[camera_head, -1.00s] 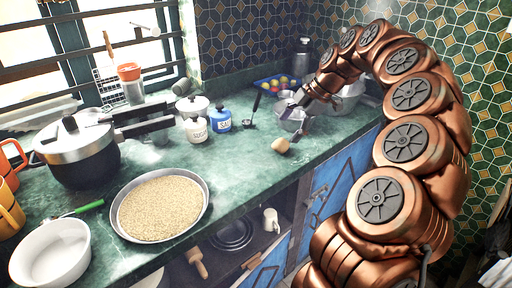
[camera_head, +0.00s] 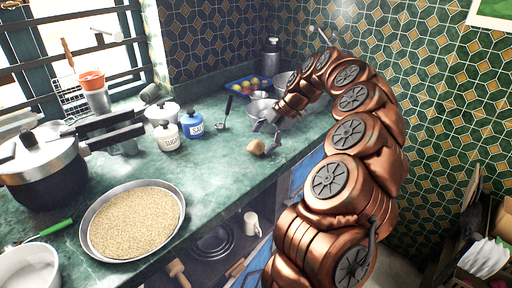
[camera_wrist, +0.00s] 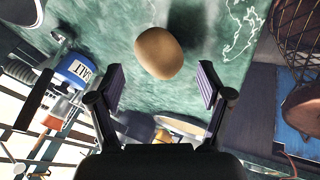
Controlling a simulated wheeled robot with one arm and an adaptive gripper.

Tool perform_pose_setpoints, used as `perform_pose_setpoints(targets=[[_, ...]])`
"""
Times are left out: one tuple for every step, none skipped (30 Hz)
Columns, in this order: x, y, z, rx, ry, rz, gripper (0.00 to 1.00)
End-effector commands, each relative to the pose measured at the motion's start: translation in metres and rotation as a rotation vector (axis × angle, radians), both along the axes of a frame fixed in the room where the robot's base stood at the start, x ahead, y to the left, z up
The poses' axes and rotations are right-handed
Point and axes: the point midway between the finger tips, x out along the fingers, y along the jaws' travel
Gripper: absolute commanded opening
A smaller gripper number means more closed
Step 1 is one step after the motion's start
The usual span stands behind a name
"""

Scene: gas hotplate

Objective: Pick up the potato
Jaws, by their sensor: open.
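The potato (camera_head: 256,147) is a small tan oval lying on the green marble counter (camera_head: 225,180), near its front edge. In the wrist view the potato (camera_wrist: 159,53) lies ahead of my gripper, roughly between the lines of the two fingers and beyond their tips. My gripper (camera_head: 266,136) is just behind and above the potato in the head view. In the wrist view my gripper (camera_wrist: 160,88) is open, with its two dark finger pads spread apart and nothing between them. The pads do not appear to touch the potato.
A salt jar (camera_head: 192,125) and a sugar jar (camera_head: 167,137) stand left of the potato. Metal bowls (camera_head: 262,108) and a colourful tray (camera_head: 243,86) are behind. A pan of grain (camera_head: 133,220) and a pressure cooker (camera_head: 45,168) are further left. Counter around the potato is clear.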

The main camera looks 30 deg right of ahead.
Motion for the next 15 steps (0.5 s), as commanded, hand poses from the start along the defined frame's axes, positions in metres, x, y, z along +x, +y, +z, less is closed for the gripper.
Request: perform_pose_setpoints(targets=[[0.002,0.003,-0.004,0.000,0.001,-0.001,0.79],[0.004,0.004,-0.008,0.000,-0.001,-0.002,0.79],[0.006,0.006,-0.013,0.000,0.001,-0.002,0.79],[0.007,0.007,-0.017,0.001,0.002,-0.001,0.79],[0.008,0.009,-0.020,0.001,0.003,-0.001,0.79],[0.009,0.010,-0.023,0.001,0.003,-0.001,0.79],[0.010,0.010,-0.024,0.001,0.002,-0.001,0.79],[0.010,0.010,-0.025,0.001,0.001,-0.002,0.79],[0.010,0.010,-0.025,0.000,0.000,-0.002,0.79],[0.010,0.010,-0.025,0.000,-0.001,-0.004,0.79],[0.010,0.010,-0.025,0.000,-0.001,-0.004,0.79],[0.010,0.010,-0.025,0.000,-0.001,-0.004,0.79],[0.010,0.010,-0.025,0.000,-0.001,-0.004,0.79],[0.010,0.010,-0.025,0.000,-0.001,-0.004,0.77],[0.010,0.010,-0.025,0.000,-0.001,-0.004,0.73]])
